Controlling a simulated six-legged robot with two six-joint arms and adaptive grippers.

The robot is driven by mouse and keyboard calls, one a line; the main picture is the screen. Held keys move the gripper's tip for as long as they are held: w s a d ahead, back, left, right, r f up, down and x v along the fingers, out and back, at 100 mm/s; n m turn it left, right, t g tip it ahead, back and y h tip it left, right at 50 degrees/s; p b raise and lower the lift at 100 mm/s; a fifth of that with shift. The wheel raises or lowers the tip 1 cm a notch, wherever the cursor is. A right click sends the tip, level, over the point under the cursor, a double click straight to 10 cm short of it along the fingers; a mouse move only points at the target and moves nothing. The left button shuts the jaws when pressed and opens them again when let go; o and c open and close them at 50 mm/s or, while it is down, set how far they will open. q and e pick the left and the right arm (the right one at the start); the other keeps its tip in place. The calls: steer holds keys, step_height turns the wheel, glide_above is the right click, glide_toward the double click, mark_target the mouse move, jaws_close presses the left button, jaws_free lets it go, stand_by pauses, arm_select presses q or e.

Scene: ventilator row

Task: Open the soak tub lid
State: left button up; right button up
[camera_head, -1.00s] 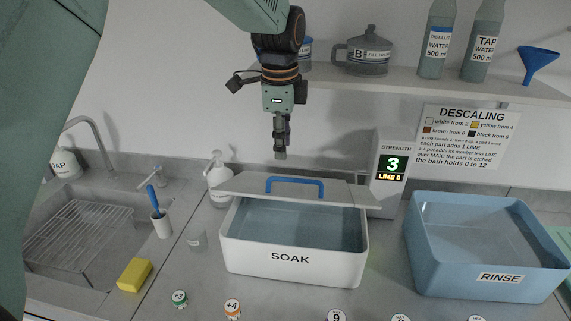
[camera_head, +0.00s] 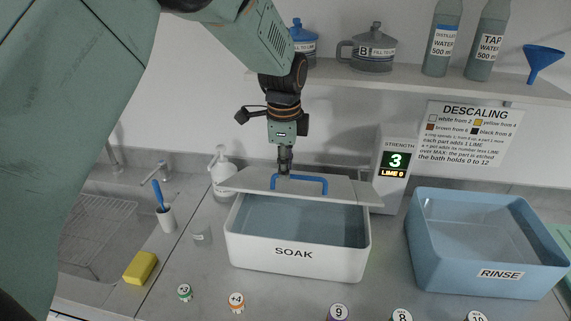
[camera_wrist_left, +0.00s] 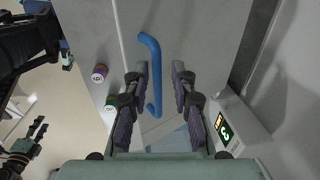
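The white soak tub (camera_head: 330,260) stands on the counter with its front part open and liquid inside. Its pale lid (camera_head: 350,191) lies across the back of the tub, with a blue handle (camera_head: 312,179) on top. My left gripper (camera_head: 285,172) points down at the left end of the handle. In the left wrist view its fingers (camera_wrist_left: 160,72) are apart, with the blue handle (camera_wrist_left: 156,58) showing between them; I cannot tell whether they touch it. My right gripper (camera_wrist_left: 32,140) shows at the left of the wrist view, its fingers apart and empty.
A blue rinse tub (camera_head: 430,270) stands at the right. The strength display (camera_head: 393,165) stands close behind the lid's right end. A soap bottle (camera_head: 222,175) is at its left. A shelf (camera_head: 430,85) with jugs and bottles hangs above. Several numbered caps lie in front.

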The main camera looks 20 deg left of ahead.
arm_select(q)
steer(key=shift+d, duration=0.25)
jaws_close()
steer(key=shift+s+a+r, duration=0.1)
steer(key=shift+w+a, duration=0.1)
steer(key=shift+w, duration=0.15)
steer(key=shift+c, duration=1.1)
jaws_free()
steer(key=shift+s, duration=0.2)
steer(key=o, duration=0.5)
steer(key=shift+w, duration=0.2)
steer(key=shift+s, duration=0.1)
